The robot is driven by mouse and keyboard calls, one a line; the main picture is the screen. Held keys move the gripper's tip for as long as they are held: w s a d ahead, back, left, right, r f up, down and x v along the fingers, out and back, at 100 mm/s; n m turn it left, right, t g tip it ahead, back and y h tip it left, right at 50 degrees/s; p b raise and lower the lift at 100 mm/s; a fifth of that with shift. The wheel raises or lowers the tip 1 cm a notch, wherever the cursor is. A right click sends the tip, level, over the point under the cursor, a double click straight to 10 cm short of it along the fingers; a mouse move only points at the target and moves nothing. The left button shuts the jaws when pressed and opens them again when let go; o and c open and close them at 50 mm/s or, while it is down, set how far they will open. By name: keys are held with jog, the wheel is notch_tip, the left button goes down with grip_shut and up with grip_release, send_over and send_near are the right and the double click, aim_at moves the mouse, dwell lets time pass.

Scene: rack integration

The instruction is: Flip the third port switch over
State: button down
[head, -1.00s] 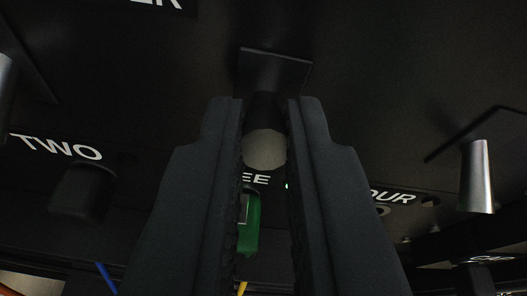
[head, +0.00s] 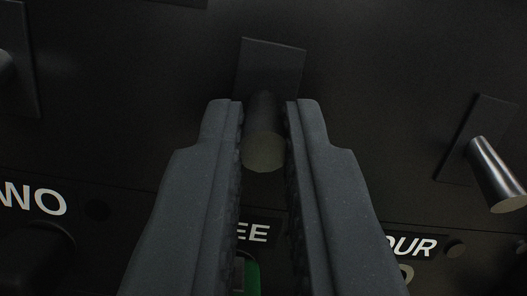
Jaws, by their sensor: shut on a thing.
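The third port switch (head: 264,148) is a dark round lever with a paler end face, standing out from a square dark plate (head: 271,68) on the black panel. It sits above a label that ends in "EE", the rest hidden by my left finger. My gripper (head: 264,112) is shut on this switch, with one finger on each side near the plate. The switch's end points toward the camera and slightly down.
A silver lever (head: 497,174) on its own plate stands at right, above a label ending in "OUR" (head: 411,246). Another lever (head: 8,68) shows at the left edge. A "WO" label (head: 34,199) sits above a dark plug at lower left. A green connector (head: 251,275) shows between the fingers.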

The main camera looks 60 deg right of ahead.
jog(key=shift+w+f+t+h+p, duration=0.15)
jog(key=shift+f+t+h+p, duration=0.15)
jog(key=shift+t+h+p, duration=0.6)
jog(key=shift+f+p, duration=0.1)
jog(key=shift+p, duration=0.4)
jog(key=shift+d, duration=0.1)
jog(key=c, duration=1.5)
grip_release()
jog(key=shift+f, duration=0.1)
